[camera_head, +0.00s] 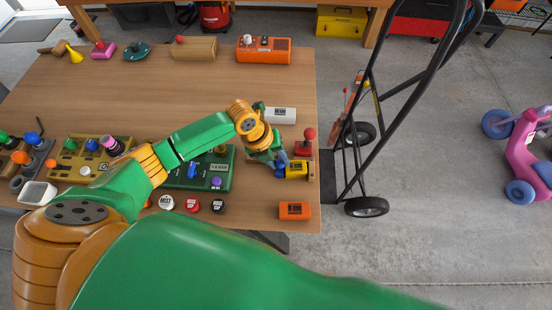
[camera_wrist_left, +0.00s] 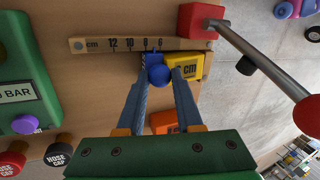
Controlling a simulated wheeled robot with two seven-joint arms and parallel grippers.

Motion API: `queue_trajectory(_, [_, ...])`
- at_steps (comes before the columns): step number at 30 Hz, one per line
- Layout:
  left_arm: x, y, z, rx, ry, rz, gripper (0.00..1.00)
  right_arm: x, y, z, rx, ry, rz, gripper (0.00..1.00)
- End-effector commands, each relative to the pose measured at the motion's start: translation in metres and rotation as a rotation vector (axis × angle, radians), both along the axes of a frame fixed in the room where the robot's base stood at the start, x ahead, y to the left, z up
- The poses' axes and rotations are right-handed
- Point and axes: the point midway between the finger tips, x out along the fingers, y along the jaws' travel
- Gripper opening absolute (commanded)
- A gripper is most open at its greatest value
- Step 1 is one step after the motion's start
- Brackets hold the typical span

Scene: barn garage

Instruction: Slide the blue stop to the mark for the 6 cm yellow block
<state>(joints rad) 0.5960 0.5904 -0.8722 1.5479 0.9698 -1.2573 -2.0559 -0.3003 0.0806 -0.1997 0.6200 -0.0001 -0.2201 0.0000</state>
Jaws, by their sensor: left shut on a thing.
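The blue stop (camera_wrist_left: 158,72), with a round knob, sits on the wooden scale (camera_wrist_left: 90,45) marked 12, 10, 8 and 6 in the left wrist view. It stands near the 8 and 6 marks; its exact alignment is hard to read. The yellow block (camera_wrist_left: 185,68) lies just right of the stop, seemingly touching it. It also shows in the head view (camera_head: 294,169). My left gripper (camera_wrist_left: 158,80) is shut on the blue stop's knob. In the head view my left gripper (camera_head: 277,160) hides most of the stop. My right gripper is in neither view.
A red clamp block (camera_wrist_left: 198,20) with a grey lever stands at the scale's right end. A white block (camera_head: 280,115) and an orange block (camera_head: 294,210) lie nearby. The table's right edge is close.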

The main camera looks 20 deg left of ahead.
Motion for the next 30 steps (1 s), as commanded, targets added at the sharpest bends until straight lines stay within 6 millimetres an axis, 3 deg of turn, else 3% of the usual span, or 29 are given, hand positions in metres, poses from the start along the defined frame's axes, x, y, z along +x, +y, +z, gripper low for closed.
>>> queue_trajectory(8, [0.002, -0.008, 0.001, -0.003, 0.000, 0.000, 0.00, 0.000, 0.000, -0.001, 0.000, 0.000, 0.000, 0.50])
queue_trajectory(9, [0.002, -0.008, 0.001, -0.003, -0.001, 0.000, 0.40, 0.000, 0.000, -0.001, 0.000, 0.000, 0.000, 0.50])
queue_trajectory(12, [0.002, -0.008, 0.001, -0.003, -0.001, 0.000, 0.65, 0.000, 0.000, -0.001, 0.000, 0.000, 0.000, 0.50])
queue_trajectory(21, [0.002, -0.007, 0.002, -0.002, -0.002, 0.000, 0.65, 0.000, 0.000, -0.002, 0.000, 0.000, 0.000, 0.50])
queue_trajectory(30, [-0.005, 0.011, 0.055, -0.001, -0.004, 0.000, 0.65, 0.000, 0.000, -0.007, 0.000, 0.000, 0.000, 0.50])
